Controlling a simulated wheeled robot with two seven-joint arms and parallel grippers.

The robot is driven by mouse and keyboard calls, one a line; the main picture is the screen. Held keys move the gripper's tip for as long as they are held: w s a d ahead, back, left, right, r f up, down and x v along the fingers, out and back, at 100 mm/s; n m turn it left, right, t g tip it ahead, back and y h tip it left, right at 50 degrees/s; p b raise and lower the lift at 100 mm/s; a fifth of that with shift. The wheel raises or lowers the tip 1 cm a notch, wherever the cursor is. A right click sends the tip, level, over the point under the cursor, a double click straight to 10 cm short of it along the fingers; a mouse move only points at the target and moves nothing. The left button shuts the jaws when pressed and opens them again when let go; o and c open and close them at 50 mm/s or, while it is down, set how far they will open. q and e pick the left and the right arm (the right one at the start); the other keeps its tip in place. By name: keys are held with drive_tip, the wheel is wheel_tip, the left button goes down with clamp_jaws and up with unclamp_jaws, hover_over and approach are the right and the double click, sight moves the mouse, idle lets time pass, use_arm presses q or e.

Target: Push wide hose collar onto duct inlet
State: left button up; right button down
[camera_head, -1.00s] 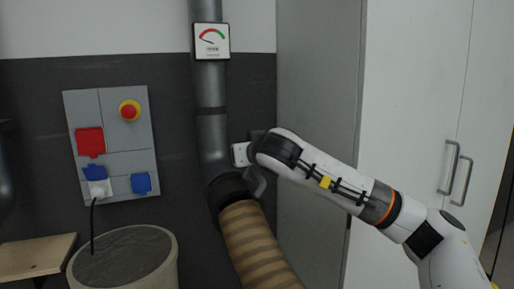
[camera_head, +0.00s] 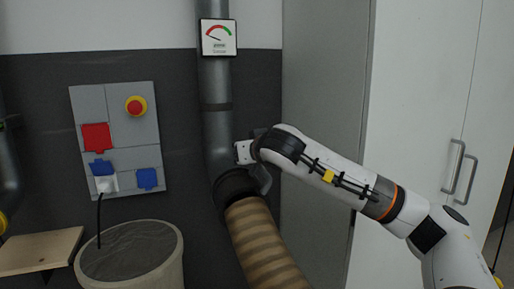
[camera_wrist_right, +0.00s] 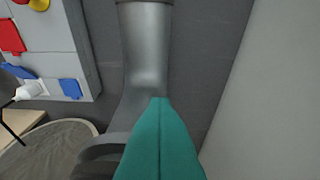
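The grey duct (camera_head: 216,130) runs down the dark wall and bends at its lower end. The black hose collar (camera_head: 233,186) is at that lower end, with the tan striped hose (camera_head: 262,240) hanging from it down to the right. I cannot tell whether the collar is around the inlet or only against it. My right gripper (camera_head: 262,180) is at the collar's right side. In the right wrist view its teal fingers (camera_wrist_right: 160,145) meet along a seam, with no object visible between them. Dark ridged edges, probably the collar (camera_wrist_right: 100,150), show to their left. My left gripper is out of view.
A gauge (camera_head: 218,37) is on the duct. A grey panel (camera_head: 118,110) with a red button and sockets is at the left. Below it are a round bin (camera_head: 172,262) and a wooden shelf (camera_head: 40,250). A tall white cabinet (camera_head: 415,90) stands at the right.

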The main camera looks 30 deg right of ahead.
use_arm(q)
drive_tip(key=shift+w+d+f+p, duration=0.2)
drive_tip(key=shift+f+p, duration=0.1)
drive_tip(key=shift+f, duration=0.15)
use_arm(e)
drive_tip(key=shift+w+a+f, duration=0.15)
drive_tip(key=shift+f, duration=0.35)
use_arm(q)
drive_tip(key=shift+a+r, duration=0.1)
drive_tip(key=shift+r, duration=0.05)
use_arm(e)
drive_tip(key=shift+w+a+r+g+p, duration=0.15)
drive_tip(key=shift+w+a+g+p, duration=0.15)
drive_tip(key=shift+a+p, duration=0.25)
drive_tip(key=shift+r+p, duration=0.1)
drive_tip(key=shift+p, duration=0.25)
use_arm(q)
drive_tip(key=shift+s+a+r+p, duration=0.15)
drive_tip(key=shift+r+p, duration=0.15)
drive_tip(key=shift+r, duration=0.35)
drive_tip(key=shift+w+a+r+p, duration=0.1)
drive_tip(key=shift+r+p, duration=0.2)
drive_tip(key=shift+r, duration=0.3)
use_arm(e)
drive_tip(key=shift+w+r+n, duration=0.1)
drive_tip(key=shift+n, duration=0.2)
